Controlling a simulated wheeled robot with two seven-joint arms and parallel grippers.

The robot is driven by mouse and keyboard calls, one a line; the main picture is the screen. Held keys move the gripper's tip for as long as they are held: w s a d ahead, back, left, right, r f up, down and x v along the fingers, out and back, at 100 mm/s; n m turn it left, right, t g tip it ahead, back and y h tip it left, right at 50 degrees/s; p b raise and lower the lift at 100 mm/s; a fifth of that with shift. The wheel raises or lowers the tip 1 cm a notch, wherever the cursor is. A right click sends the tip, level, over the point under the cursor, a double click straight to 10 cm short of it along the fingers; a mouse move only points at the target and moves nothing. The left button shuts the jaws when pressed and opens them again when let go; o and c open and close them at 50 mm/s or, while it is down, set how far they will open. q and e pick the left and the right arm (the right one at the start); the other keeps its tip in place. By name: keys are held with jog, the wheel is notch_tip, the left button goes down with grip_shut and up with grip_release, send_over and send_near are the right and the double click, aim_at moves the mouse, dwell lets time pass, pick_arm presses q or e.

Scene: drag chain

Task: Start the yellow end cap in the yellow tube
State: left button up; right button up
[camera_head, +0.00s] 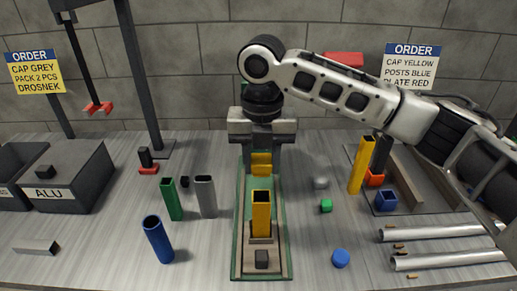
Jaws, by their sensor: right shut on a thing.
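The yellow tube (261,216) stands upright in a holder on the green-edged fixture (240,250), its open end facing up. My right gripper (262,158) points down in the middle of the view, shut on the yellow end cap (262,168). In the picture the cap shows just above the tube's mouth, with a gap between them. I cannot tell from this one view how well the cap lines up with the tube in depth. The cap's upper part is partly hidden by the jaws. My left gripper is not in view.
Green (172,199), grey (205,196) and blue (157,238) tubes stand to the left. Another yellow tube (361,165) stands at the right rack.

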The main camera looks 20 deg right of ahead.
aim_at(262, 174)
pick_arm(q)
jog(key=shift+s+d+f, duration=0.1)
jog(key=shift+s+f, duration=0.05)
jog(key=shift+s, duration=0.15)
pick_arm(e)
jog(key=shift+f, duration=0.65)
jog(key=shift+f+b, duration=0.65)
jog(key=shift+f, duration=1.35)
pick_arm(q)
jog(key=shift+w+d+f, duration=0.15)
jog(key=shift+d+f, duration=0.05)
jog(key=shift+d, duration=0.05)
pick_arm(e)
jog(key=shift+f, duration=0.2)
pick_arm(q)
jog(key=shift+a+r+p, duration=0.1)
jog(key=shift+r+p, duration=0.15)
jog(key=shift+p, duration=0.1)
pick_arm(e)
jog(key=shift+r, duration=0.1)
pick_arm(q)
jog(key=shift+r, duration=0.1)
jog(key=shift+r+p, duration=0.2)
jog(key=shift+p, duration=0.1)
